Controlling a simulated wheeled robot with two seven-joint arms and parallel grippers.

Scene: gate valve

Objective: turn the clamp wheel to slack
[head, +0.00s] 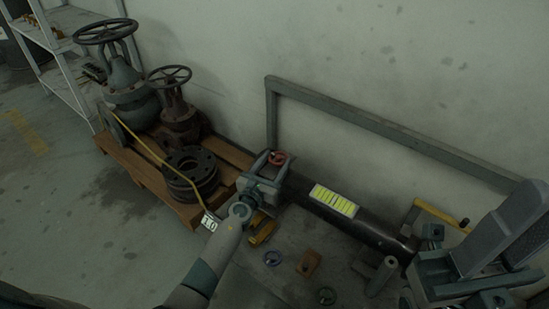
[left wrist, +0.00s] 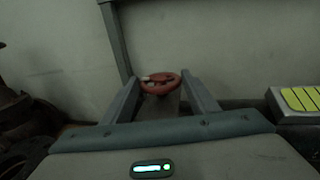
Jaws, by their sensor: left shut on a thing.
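The small red clamp wheel (head: 277,158) is at the left end of a dark pipe. It also shows in the left wrist view (left wrist: 160,82), between the far ends of my two fingers. My left gripper (head: 268,169) reaches in from the bottom of the head view, its fingers shut on the wheel from both sides. The gripper partly hides the mount below the wheel.
The dark pipe (head: 365,222) with a yellow label (head: 334,201) runs right toward grey machinery (head: 490,240). Loose parts, including an orange-brown block (head: 308,263), lie on the bench (head: 290,235). A pallet (head: 150,178) with valves stands left, beside the wall.

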